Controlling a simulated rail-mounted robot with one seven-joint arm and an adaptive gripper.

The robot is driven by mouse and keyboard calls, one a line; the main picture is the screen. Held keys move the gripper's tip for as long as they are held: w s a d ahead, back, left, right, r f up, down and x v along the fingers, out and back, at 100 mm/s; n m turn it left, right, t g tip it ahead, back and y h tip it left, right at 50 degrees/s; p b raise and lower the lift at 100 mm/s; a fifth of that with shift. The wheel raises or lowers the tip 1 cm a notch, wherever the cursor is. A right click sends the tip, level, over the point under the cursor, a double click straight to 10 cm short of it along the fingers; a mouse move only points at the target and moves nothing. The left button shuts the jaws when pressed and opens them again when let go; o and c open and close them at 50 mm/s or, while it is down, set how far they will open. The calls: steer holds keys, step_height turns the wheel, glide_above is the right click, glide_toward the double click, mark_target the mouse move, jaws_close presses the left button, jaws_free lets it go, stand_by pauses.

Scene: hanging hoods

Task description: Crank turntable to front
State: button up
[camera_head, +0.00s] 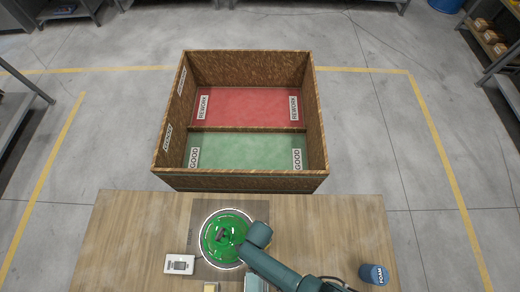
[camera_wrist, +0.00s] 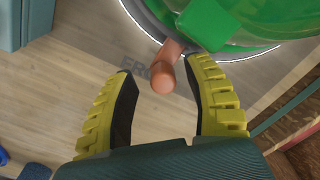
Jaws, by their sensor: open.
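The round turntable with a green top (camera_head: 213,238) and a bright white ring sits on the wooden table's dark mat. Its green body (camera_wrist: 235,25) fills the top right of the wrist view. A copper-coloured crank handle (camera_wrist: 163,72) sticks out from beside the green body toward the camera. My gripper (camera_wrist: 158,66) is open, with its yellow-and-black fingers on either side of the handle. The handle looks closer to the right finger; I cannot tell whether they touch. In the head view my arm covers the turntable's right edge, and the crank cannot be made out.
A wooden bin (camera_head: 318,120) with a red "REWORK" compartment and a green "GOOD" compartment stands beyond the table (camera_head: 130,225). A small white device (camera_head: 179,264) lies left of the turntable. A blue "FOAM" can (camera_head: 374,274) stands at the right. The table between arm and can is mostly clear.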

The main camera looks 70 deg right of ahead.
steer(key=shift+r, duration=0.1)
step_height(320, 180, up, 12)
stand_by(0.4)
stand_by(0.5)
